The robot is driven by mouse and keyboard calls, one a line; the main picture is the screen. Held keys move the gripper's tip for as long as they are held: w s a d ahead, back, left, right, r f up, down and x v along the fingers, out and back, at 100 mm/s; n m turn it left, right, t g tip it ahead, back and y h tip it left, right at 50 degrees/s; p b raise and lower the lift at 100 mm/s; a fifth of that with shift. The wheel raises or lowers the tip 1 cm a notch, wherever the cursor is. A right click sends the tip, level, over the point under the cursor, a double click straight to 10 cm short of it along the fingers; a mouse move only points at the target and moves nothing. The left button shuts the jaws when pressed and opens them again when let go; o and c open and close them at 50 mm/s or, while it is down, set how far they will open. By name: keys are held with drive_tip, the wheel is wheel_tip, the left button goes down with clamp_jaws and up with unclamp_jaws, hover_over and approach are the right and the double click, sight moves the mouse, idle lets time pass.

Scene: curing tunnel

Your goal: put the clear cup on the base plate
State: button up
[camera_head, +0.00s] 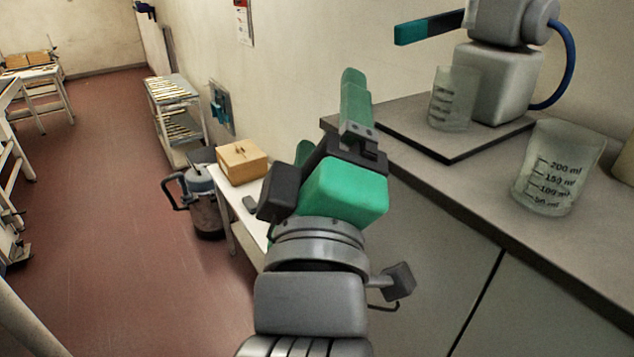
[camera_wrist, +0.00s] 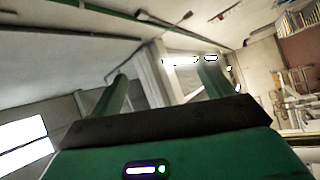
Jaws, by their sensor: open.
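A clear cup (camera_head: 556,172) with printed ml marks stands upright on the grey counter at the right of the head view. A second, smaller see-through cup (camera_head: 452,100) with dark marks stands on the dark base plate (camera_head: 405,122), beside a grey machine. My gripper (camera_head: 330,118) is raised to the left of the base plate, with its green fingers apart and nothing between them. In the wrist view, my gripper (camera_wrist: 166,70) is also open and empty. Neither cup nor the base plate can be made out there.
The grey machine (camera_head: 500,82) with a blue hose and a green-tipped arm rises behind the smaller cup. A beige object (camera_head: 625,165) is cut off at the right edge. A wooden box (camera_head: 242,161) sits on a low white table. Open floor (camera_head: 110,180) lies to the left.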

drive_tip(key=s+a+m+t+y, duration=0.1)
drive_tip(key=s+m+t+y, duration=0.15)
drive_tip(key=s+m, duration=0.9)
wheel_tip(320, 180, up, 7)
drive_tip(key=p, duration=0.6)
drive_tip(key=shift+w+a+t, duration=0.2)
drive_tip(key=shift+w+t, duration=0.15)
drive_tip(key=shift+w, duration=0.1)
